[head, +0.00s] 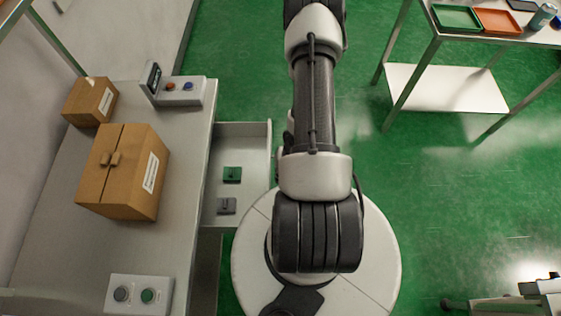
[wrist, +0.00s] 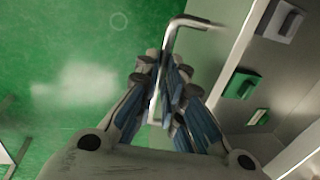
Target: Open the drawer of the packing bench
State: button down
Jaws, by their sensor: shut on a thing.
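The packing bench (head: 60,225) runs along the left of the head view. Its drawer (head: 240,150) stands pulled out on the bench's right side. A green block (head: 232,174) and a grey block (head: 226,205) lie inside it. In the wrist view the drawer front (wrist: 236,62) and part of the inside show at right. My gripper (wrist: 165,75) is shut on the bent metal drawer handle (wrist: 200,23), whose upper end shows beyond the fingers. In the head view my own arm hides the gripper and the handle.
Two cardboard boxes, one large (head: 145,178) and one small (head: 90,101), stand on the bench. A metal table (head: 470,42) with trays stands at upper right. Green floor lies clear between.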

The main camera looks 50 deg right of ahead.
jog(key=c, duration=2)
grip_release()
jog(key=shift+o, duration=0.2)
notch_tip(320, 180, up, 12)
jog(key=s+d, duration=0.1)
jog(key=shift+s+d, duration=0.2)
jog(key=shift+s, duration=0.2)
jog(key=shift+f, duration=0.1)
